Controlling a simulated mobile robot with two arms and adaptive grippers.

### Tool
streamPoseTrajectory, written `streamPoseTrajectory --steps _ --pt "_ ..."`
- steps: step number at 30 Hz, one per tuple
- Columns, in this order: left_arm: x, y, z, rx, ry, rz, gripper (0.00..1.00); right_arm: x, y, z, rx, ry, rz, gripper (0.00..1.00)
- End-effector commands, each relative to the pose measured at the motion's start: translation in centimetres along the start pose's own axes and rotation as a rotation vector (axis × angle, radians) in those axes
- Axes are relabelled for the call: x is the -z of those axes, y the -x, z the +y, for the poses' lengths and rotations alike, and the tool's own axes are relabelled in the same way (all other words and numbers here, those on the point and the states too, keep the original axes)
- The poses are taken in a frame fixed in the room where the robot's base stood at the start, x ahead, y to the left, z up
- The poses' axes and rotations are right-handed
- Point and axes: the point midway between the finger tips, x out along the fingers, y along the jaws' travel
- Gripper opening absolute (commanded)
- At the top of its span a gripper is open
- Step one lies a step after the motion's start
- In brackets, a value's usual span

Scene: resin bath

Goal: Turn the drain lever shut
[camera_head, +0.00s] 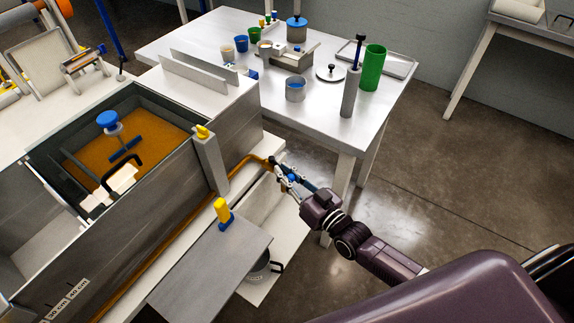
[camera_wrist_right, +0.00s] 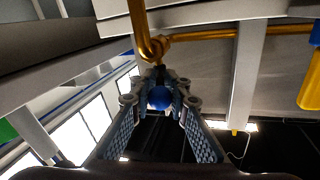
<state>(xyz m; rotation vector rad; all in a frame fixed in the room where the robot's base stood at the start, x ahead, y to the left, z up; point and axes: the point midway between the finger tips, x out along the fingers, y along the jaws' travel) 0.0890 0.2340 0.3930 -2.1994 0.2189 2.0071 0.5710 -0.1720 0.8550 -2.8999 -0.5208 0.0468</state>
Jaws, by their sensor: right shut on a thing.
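The drain lever shows as a round blue knob (camera_wrist_right: 160,97) on a short stem under a brass pipe fitting (camera_wrist_right: 152,45) in the right wrist view. My right gripper (camera_wrist_right: 160,102) has its fingertips on both sides of the knob and is shut on it. In the head view my right gripper (camera_head: 287,178) is at the end of the brass pipe (camera_head: 255,160), beside the bath's corner, and partly hides the lever. The resin bath (camera_head: 170,205) is a grey tank with amber liquid (camera_head: 150,140). My left gripper is not in view.
A yellow handle on a blue base (camera_head: 222,212) stands near a grey plate (camera_head: 208,265) left of my right gripper. A white table (camera_head: 215,40) behind holds cups, a green cylinder (camera_head: 374,68) and a grey cylinder (camera_head: 350,92). The floor at right is clear.

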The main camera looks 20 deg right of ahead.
Motion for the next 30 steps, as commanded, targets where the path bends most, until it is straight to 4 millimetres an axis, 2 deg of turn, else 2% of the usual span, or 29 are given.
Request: streamPoseTrajectory --steps 1,10,26,27,30 --pt "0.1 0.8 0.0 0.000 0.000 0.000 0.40 0.7 -0.2 -0.4 -0.021 -0.007 0.014 0.00" --pt "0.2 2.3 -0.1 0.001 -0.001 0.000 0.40 0.6 -0.3 -0.9 -0.140 -0.004 0.040 0.00" --pt "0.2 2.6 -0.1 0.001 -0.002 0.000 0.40 0.2 -0.2 -1.1 -0.185 0.002 0.043 0.00" --pt "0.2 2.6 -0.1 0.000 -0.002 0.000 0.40 0.2 -0.2 -1.1 -0.185 0.002 0.043 0.16" --pt "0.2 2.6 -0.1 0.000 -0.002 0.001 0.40 0.2 -0.2 -1.1 -0.185 0.002 0.041 0.25"
